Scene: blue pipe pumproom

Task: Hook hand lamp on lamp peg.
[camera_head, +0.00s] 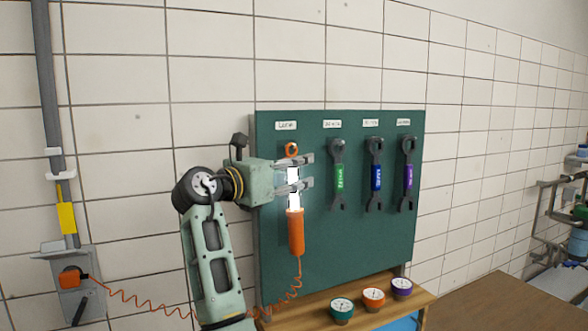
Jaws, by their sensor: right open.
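The hand lamp (296,232) has an orange handle, a lit white tube and an orange hook (291,148) at its top. It is upright in front of the green tool board, with the hook just below the left label. The lamp peg cannot be made out at the hook, so I cannot tell if the hook bears on it. My right gripper (306,172) is open at the lit tube, its two fingers one above the other and crossing in front of the lamp. Whether they touch it is unclear. My left gripper is not in view.
Several wrenches, including a green-marked one (339,178), hang right of the lamp on the board (330,245). Coloured gauges (373,298) stand on the wooden ledge below. An orange coiled cord (140,300) runs from the lamp toward a wall box (72,280) at the left.

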